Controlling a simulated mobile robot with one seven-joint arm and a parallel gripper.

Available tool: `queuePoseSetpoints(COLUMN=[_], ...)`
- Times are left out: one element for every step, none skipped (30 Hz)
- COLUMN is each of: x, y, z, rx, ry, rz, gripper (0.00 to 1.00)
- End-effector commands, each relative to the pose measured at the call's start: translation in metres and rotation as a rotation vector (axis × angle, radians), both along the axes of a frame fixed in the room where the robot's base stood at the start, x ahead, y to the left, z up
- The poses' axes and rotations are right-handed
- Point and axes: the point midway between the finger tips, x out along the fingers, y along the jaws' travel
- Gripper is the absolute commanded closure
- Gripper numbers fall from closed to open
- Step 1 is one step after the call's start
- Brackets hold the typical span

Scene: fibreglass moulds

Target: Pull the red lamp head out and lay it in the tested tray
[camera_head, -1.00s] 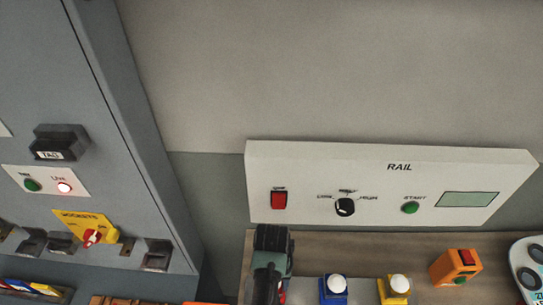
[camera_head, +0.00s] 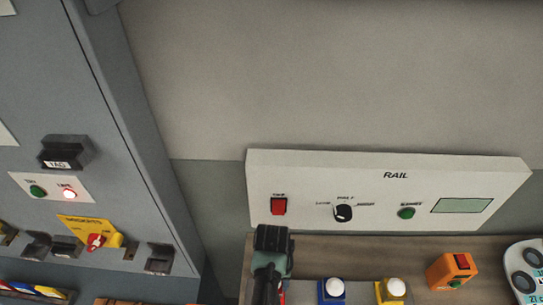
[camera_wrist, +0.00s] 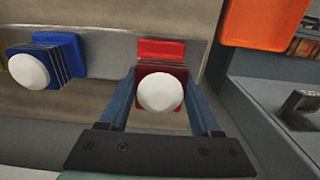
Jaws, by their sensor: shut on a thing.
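The red lamp head (camera_wrist: 160,92) has a white dome on a red block and sits between my gripper's fingers in the wrist view. My gripper (camera_wrist: 160,80) is shut on it, one finger on each side. A flat red piece (camera_wrist: 161,49) shows just beyond the block; I cannot tell whether the two are joined. In the head view, my gripper (camera_head: 268,285) is at the bottom over the left end of the wooden bench and hides most of the red lamp head. No tray marked as tested can be made out.
A blue lamp head (camera_head: 332,291) and a yellow one (camera_head: 391,291) stand to the right on the bench. An orange box (camera_head: 453,270) is farther right. The white RAIL panel (camera_head: 300,180) stands behind. A grey cabinet (camera_head: 110,130) is at left, with a filled tray (camera_head: 62,296) below.

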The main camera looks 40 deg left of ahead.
Motion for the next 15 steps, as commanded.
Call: queuePoseSetpoints(x=[0.000, 0.000, 0.000, 0.000, 0.000, 0.000, 0.000, 0.000, 0.000, 0.000, 0.000, 0.000, 0.000, 0.000, 0.000], y=[0.000, 0.000, 0.000, 0.000, 0.000, 0.000, 0.000, 0.000, 0.000, 0.000, 0.000, 0.000, 0.000, 0.000, 0.000], z=[0.004, 0.006, 0.007, 0.008, 0.009, 0.011, 0.012, 0.013, 0.015, 0.016, 0.017, 0.019, 0.020, 0.021, 0.022], rx=[0.001, 0.001, 0.001, 0.001, 0.001, 0.001, 0.001, 0.001, 0.001, 0.001, 0.001, 0.001, 0.001, 0.001, 0.001], ry=[-0.001, -0.001, -0.001, -0.001, -0.001, -0.001, -0.001, -0.001, -0.001, -0.001, -0.001, -0.001, -0.001, -0.001, -0.001], rz=[0.000, 0.000, 0.000, 0.000, 0.000, 0.000, 0.000, 0.000, 0.000, 0.000, 0.000, 0.000, 0.000, 0.000, 0.000], gripper=[1.00, 1.00, 1.00, 1.00, 1.00, 1.00, 1.00, 1.00, 1.00, 1.00, 1.00, 1.00, 1.00, 1.00, 1.00])
